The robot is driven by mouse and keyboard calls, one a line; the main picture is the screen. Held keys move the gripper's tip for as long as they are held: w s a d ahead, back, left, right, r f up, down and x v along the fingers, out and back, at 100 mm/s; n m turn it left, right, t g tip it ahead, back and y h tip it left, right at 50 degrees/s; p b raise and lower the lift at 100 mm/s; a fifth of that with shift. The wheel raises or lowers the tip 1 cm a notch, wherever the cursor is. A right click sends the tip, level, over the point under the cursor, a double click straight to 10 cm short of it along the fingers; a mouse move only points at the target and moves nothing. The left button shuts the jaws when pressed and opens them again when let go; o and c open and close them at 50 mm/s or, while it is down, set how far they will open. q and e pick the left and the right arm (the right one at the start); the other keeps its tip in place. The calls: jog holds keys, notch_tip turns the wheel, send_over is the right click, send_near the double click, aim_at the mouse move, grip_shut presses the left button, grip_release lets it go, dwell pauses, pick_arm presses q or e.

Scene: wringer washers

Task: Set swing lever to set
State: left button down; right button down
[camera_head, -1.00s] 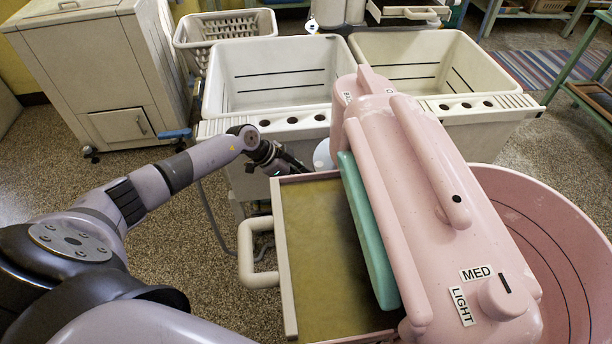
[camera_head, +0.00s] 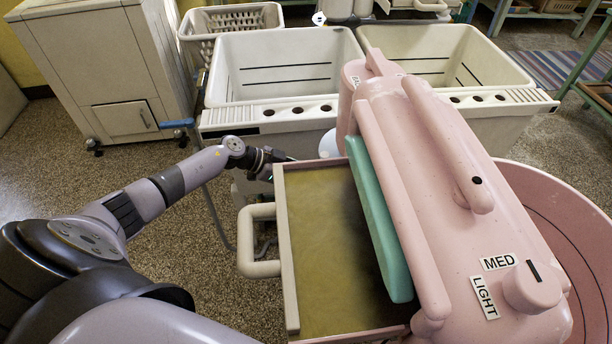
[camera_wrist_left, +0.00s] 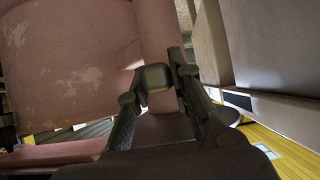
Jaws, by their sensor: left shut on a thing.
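My left gripper (camera_head: 272,160) is by the far left corner of the tan drain tray, low beside the pink washer (camera_head: 430,160). Its fingertips are partly hidden there. The knob looks like the end of the swing lever; the rest of the lever is hidden. The wringer head carries MED (camera_head: 498,262) and LIGHT (camera_head: 485,298) labels beside a pink dial (camera_head: 532,288). My right gripper is not in view.
The drain tray (camera_head: 325,240) has a pale loop handle (camera_head: 258,270) on its left. Twin cream tubs (camera_head: 285,75) stand behind. A cream cabinet (camera_head: 90,65) is at the left. Speckled floor is free between.

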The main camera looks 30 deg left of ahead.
pick_arm(q)
jog(key=c, duration=1.4)
grip_release()
jog(key=shift+c, duration=0.2)
jog(key=v, duration=1.2)
jog(key=shift+f, duration=0.15)
